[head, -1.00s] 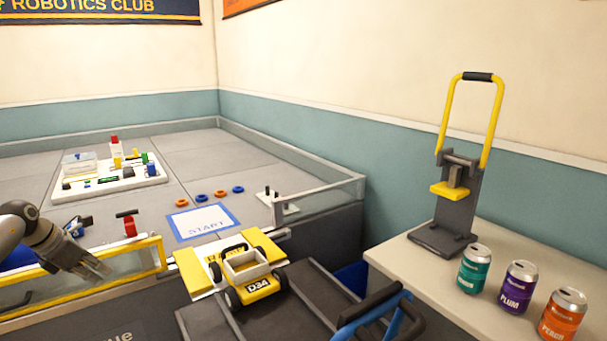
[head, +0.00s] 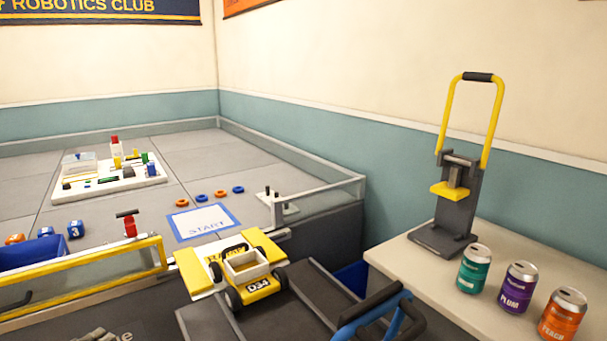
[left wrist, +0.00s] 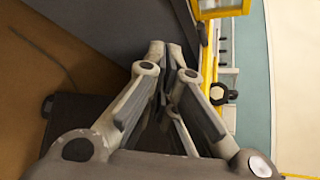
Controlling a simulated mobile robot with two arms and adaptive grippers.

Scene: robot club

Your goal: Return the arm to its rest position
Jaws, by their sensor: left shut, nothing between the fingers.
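My left gripper (left wrist: 168,85) fills the middle of the left wrist view, its fingers together and holding nothing. In the head view only a small grey part of it (head: 98,335) shows at the bottom edge, in front of the yellow-framed panel (head: 80,262) and below it. The rest of the left arm is out of the head view. My right gripper is not in view.
A yellow and white rover, D34 (head: 258,286), sits by the START mat (head: 202,222). A blue bin (head: 30,254) is behind the yellow frame. A can press (head: 455,195) and three cans (head: 518,287) stand on the right table. A blue handle (head: 375,311) is at bottom.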

